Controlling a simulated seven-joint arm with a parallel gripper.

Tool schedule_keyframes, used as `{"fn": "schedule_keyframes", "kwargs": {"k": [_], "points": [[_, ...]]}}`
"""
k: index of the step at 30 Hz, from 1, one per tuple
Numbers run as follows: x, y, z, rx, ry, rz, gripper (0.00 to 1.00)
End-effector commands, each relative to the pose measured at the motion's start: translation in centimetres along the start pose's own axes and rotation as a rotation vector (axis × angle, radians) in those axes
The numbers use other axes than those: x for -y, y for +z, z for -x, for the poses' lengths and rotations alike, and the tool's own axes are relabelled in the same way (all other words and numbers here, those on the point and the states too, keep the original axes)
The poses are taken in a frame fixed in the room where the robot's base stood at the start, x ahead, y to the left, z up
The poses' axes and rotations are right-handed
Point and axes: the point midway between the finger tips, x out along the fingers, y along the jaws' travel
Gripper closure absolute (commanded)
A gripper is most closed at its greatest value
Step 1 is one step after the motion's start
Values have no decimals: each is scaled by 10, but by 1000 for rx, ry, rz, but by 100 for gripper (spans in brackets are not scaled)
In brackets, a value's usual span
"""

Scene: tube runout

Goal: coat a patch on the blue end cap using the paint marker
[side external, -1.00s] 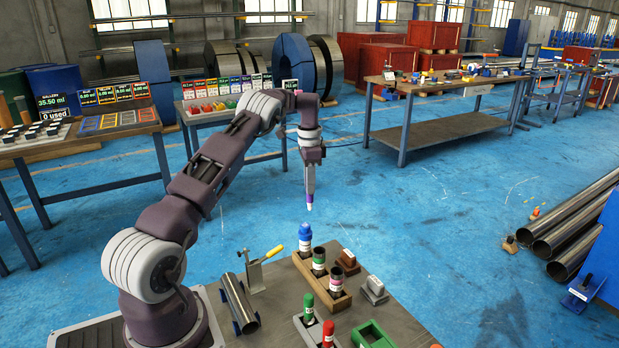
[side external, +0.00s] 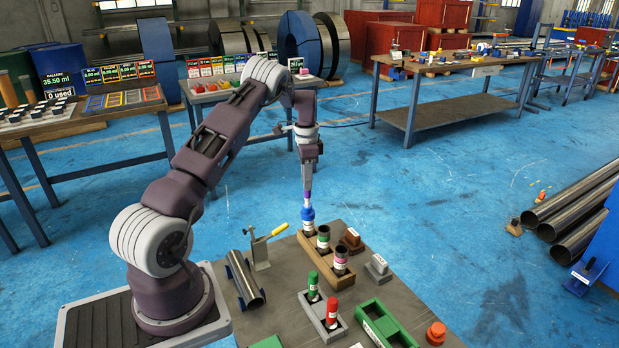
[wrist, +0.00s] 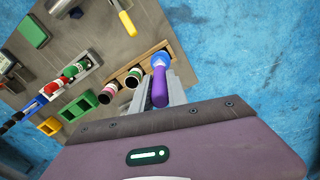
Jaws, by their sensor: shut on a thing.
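My gripper (side external: 308,178) is shut on a slim purple and white paint marker (side external: 308,199), held upright, tip down. The purple body of the marker also shows in the wrist view (wrist: 159,90). Directly below it is the blue end cap (side external: 308,213), at the far left slot of the wooden rack (side external: 325,249). The blue cap shows in the wrist view (wrist: 160,59) just past the marker. The marker's lower end meets the cap's top in the side view; whether it touches or goes in, I cannot tell. No separate patch of coating can be made out.
The rack also holds a green-banded tube (side external: 323,237) and a pink-banded tube (side external: 341,258). Nearby are a steel pipe (side external: 246,279), a yellow-handled tool (side external: 262,249), green and red markers in a grey holder (side external: 322,315), a green tray (side external: 386,325) and a red knob (side external: 436,333).

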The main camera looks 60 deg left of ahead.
Motion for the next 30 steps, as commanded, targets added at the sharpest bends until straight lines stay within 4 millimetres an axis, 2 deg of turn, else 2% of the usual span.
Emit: {"fn": "schedule_keyframes", "kwargs": {"k": [11, 13, 14, 30], "points": [[19, -29, 8, 0, -2, -1, 100], [18, -28, 16, 0, 0, 1, 100], [18, -28, 12, 0, 1, 1, 100], [18, -28, 63, 0, -1, 0, 100]]}}
